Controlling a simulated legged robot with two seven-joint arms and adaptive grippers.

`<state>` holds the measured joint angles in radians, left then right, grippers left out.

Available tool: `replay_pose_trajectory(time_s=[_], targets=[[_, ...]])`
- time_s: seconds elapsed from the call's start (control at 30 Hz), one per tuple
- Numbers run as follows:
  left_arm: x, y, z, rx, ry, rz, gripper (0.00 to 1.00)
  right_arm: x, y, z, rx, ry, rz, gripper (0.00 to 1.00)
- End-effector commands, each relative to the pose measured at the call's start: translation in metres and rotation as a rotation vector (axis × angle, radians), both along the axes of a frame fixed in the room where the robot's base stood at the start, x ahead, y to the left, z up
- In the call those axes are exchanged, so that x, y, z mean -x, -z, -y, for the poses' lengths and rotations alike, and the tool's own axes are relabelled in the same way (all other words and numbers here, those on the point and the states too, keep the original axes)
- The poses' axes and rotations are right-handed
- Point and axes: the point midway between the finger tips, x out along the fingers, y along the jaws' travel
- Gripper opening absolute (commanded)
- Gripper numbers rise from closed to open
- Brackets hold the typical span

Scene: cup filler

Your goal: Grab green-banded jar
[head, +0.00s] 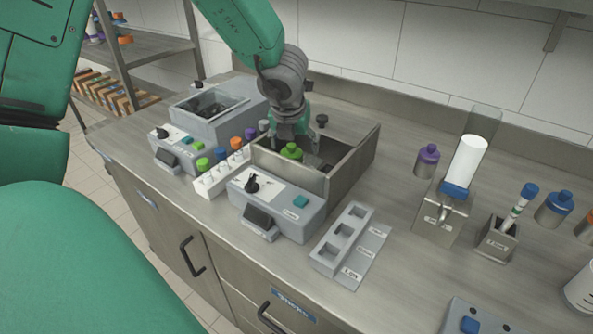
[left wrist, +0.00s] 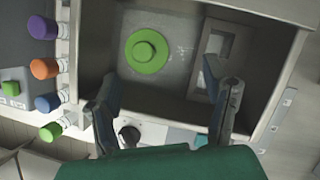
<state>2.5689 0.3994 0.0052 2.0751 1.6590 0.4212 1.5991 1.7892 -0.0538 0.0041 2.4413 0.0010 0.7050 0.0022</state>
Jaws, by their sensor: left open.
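A jar with a green lid (head: 292,152) stands inside an open grey metal box (head: 345,165); its band cannot be made out. From above it is a green disc with a raised centre in the left wrist view (left wrist: 147,51). My left gripper (head: 289,134) is over the box, just above and behind the lid in the head view. In the left wrist view its two fingers (left wrist: 163,88) are spread wide and empty, with the jar beyond their tips and nearer the left finger. My right gripper is not in view.
A white rack of small bottles with green, blue, orange and purple caps (head: 228,168) stands left of the box. A control panel with a black knob (head: 251,185) is at its front. The box walls enclose the jar. A slotted grey holder (head: 342,240) lies in front.

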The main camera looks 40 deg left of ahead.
Motion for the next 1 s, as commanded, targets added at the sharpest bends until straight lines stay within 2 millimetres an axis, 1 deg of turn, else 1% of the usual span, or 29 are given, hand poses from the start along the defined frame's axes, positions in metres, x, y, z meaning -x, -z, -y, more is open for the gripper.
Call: replay_pose_trajectory(time_s=[0.03, 0.17, 0.23, 0.4, 0.5, 0.67, 0.8, 0.87, 0.9, 0.97, 1.0], targets=[[-0.001, 0.007, -0.003, 0.003, -0.002, -0.002, 0.69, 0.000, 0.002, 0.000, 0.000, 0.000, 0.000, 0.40], [-0.003, 0.014, -0.009, 0.007, -0.003, -0.001, 0.69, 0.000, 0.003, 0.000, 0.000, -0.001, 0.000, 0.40], [-0.004, 0.022, -0.012, 0.008, -0.004, -0.001, 0.69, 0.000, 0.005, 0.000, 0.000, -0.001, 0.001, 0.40], [-0.014, 0.045, -0.014, 0.003, -0.002, -0.003, 0.69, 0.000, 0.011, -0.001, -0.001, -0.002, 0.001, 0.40], [-0.018, 0.054, -0.014, 0.000, -0.003, -0.002, 0.69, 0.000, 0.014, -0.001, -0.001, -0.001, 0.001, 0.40], [-0.020, 0.056, -0.012, -0.003, -0.001, 0.001, 0.69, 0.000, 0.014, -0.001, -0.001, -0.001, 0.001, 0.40], [-0.019, 0.056, -0.015, 0.001, -0.001, 0.001, 0.69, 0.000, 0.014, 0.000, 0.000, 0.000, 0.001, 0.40], [-0.019, 0.057, -0.017, 0.004, -0.001, 0.001, 0.48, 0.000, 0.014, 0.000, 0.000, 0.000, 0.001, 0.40], [-0.019, 0.058, -0.017, 0.004, -0.002, 0.000, 0.34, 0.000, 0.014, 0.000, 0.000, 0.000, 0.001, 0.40], [-0.019, 0.058, -0.017, 0.004, -0.002, 0.000, 0.13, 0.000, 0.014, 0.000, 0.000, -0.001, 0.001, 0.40], [-0.019, 0.059, -0.018, 0.006, -0.002, 0.000, 0.10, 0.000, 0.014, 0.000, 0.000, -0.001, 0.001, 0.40]])
